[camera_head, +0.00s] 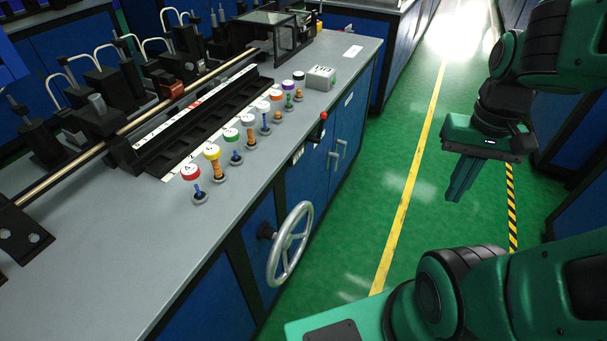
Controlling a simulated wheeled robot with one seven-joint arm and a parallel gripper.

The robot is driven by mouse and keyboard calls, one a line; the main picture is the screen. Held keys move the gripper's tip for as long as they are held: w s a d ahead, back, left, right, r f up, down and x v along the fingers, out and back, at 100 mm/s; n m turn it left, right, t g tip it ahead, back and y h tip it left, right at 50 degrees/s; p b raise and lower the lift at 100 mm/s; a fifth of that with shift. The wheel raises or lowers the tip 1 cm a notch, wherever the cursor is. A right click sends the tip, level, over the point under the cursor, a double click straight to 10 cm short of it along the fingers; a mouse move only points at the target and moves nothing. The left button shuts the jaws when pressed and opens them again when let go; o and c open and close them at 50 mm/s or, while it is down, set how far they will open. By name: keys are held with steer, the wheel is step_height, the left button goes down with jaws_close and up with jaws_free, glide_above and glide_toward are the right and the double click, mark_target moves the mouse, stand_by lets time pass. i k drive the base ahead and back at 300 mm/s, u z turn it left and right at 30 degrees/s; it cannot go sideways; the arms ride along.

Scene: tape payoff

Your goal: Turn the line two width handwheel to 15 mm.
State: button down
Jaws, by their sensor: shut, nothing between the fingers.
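A silver spoked handwheel (290,243) stands out from the blue front of the bench on a dark hub, below the worktop edge. No line number or millimetre scale can be read on it. My gripper (457,196) points downward over the green floor, to the right of the yellow line. Its fingers are together and empty. It is well to the right of the handwheel, touching nothing.
The grey worktop (120,245) carries a row of coloured round-topped pegs, a black rail, and a small grey box (321,78). A red-knobbed lever (323,116) and cabinet handles (335,155) project from the bench front. The green aisle (405,150) is clear.

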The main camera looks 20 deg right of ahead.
mark_target(283, 240)
steer(key=k, duration=0.8)
steer(key=z, duration=1.15)
steer(key=i, duration=2.5)
steer(key=u, duration=2.7)
